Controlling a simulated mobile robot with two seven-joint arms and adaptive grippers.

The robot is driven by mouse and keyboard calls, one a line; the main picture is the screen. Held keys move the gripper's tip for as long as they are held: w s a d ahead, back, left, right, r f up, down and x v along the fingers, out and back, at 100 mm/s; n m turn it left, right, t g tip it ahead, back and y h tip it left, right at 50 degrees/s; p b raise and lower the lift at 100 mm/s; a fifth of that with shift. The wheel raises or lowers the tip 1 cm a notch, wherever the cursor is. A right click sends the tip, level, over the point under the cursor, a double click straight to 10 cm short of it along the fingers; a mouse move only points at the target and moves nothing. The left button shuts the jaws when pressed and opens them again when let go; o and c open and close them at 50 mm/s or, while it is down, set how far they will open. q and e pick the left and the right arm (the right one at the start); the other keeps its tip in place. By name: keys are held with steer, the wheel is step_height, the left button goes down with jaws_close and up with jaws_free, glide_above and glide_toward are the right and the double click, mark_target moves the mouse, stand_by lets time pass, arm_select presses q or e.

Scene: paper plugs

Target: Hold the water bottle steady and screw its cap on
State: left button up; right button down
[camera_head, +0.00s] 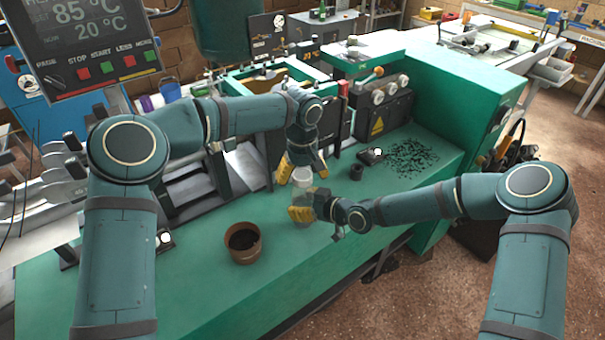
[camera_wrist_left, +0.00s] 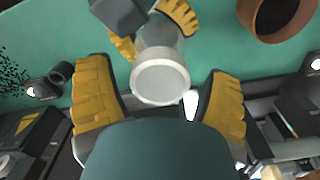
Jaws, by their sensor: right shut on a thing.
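The clear water bottle (camera_head: 300,195) stands on the green bench, and in the left wrist view (camera_wrist_left: 160,36) its top faces the camera. A whitish round cap (camera_wrist_left: 160,82) is at the bottle's top; it also shows in the head view (camera_head: 302,174). I cannot tell how tightly it sits. My left gripper (camera_head: 303,170) is above the bottle with its yellow fingers pointing down. Its fingers are spread to either side of the cap (camera_wrist_left: 160,74), with gaps visible. My right gripper (camera_head: 305,208) is shut on the bottle's body from the right and partly hides it.
A brown pot (camera_head: 242,243) with dark contents stands front left on the bench. Machine parts stand behind the bottle. The front bench surface is mostly clear.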

arm_select(q)
steer(key=c, duration=1.2)
steer(key=m, duration=0.3)
steer(key=shift+m, duration=0.3)
steer(key=m, duration=1.3)
steer(key=o, duration=1.4)
steer(key=shift+c, duration=0.2)
step_height(320, 180, up, 12)
